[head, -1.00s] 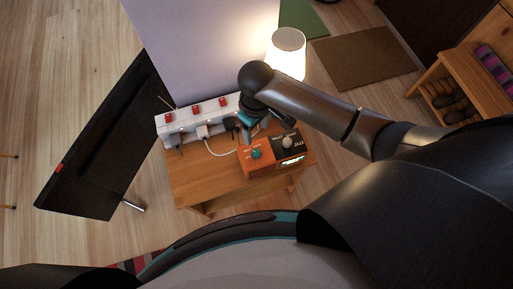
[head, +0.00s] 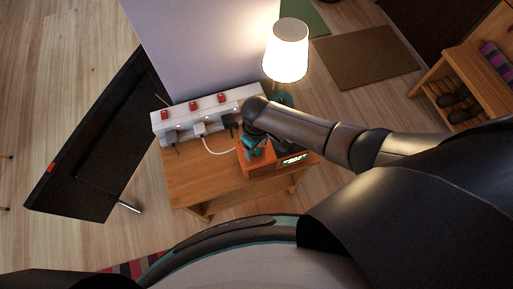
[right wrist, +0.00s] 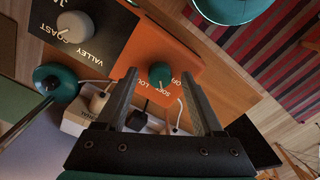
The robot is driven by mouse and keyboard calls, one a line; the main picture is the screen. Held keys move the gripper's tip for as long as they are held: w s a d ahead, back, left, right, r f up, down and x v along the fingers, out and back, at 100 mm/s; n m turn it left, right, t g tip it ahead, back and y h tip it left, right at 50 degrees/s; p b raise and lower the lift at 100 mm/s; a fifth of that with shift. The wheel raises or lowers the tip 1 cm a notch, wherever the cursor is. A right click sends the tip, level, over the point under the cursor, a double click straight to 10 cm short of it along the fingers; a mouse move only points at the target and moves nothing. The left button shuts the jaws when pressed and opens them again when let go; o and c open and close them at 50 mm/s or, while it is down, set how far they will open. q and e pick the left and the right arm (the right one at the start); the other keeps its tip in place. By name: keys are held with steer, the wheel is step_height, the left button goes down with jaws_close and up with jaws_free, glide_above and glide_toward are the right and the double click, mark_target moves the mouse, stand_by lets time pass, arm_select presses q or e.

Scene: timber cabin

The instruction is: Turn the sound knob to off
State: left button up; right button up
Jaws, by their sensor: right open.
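The radio has an orange part (head: 262,167) and a black part, and sits on a small wooden table (head: 190,184). In the right wrist view, the teal sound knob (right wrist: 160,74) stands on the orange face (right wrist: 178,50), with the words SOFT, LOUD and OFF around it. My right gripper (head: 256,150) is above the orange part and mostly hides the knob in the head view. Its open fingers appear on either side of the knob in the right wrist view; contact cannot be told. My left gripper is not in view.
A grey knob (right wrist: 75,27) marked VALLEY and COAST is on the radio's black part. A white power strip (head: 185,122) with red switches and plugs lies behind the radio. A lit lamp (head: 287,50) stands behind it. A black screen (head: 90,145) is at left.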

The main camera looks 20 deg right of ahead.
steer(key=shift+f, duration=0.15)
jaws_close()
stand_by(0.5)
